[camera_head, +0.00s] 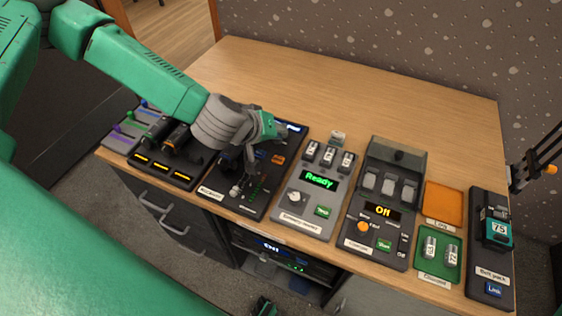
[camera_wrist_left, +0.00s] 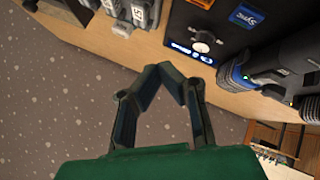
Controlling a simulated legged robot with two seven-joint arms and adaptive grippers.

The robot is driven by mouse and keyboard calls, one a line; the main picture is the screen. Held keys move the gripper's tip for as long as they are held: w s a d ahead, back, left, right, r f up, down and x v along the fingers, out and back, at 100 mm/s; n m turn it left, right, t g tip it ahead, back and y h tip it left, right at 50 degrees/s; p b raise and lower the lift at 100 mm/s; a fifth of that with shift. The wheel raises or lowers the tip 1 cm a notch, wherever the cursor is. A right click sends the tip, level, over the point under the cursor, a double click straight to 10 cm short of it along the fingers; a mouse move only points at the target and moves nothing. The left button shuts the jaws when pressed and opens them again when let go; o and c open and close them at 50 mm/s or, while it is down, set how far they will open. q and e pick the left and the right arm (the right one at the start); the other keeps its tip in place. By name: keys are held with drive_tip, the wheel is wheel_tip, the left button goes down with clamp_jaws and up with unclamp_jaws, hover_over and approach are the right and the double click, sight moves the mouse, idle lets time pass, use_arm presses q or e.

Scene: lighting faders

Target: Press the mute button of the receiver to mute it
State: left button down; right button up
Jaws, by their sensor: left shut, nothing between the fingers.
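The receiver (camera_head: 285,143) is a black box with a small lit blue display at its far end and an orange button (camera_head: 278,158) on its top. My left gripper (camera_head: 246,183) is shut and empty, hanging over the receiver and covering part of its face. I cannot tell whether its fingers touch it. In the left wrist view, the receiver (camera_wrist_left: 225,35) shows at the top, with a blue Sync button, part of an orange button, a white knob and the display. The shut fingers (camera_wrist_left: 172,75) appear below it.
A black charger-like box (camera_head: 165,180) stands left of the receiver. A grey unit reading Ready (camera_head: 320,178) stands close on the right, then a unit reading Off (camera_head: 382,210), an orange tray (camera_head: 443,203) and a green tray (camera_head: 424,268). The desk behind (camera_head: 340,90) is clear.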

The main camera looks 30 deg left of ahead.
sight(280, 160)
use_arm(q)
drive_tip(key=f+b, duration=0.2)
drive_tip(key=f, duration=0.1)
drive_tip(key=a+f+b, duration=0.1)
drive_tip(key=f+b, duration=0.1)
drive_tip(key=shift+a+f, duration=0.15)
drive_tip(key=shift+f, duration=0.25)
drive_tip(key=shift+d+f+b, duration=0.45)
drive_tip(key=shift+f+b, duration=0.05)
drive_tip(key=shift+f, duration=0.05)
drive_tip(key=shift+d, duration=0.3)
drive_tip(key=shift+a+f, duration=0.15)
drive_tip(key=shift+a, duration=0.5)
drive_tip(key=shift+d, duration=0.55)
drive_tip(key=shift+a, duration=0.45)
drive_tip(key=shift+s+d+f, duration=0.1)
drive_tip(key=shift+d+f, duration=0.15)
drive_tip(key=shift+d, duration=0.25)
use_arm(e)
drive_tip(key=f, duration=0.5)
drive_tip(key=shift+a+f, duration=0.25)
drive_tip(key=shift+f, duration=0.15)
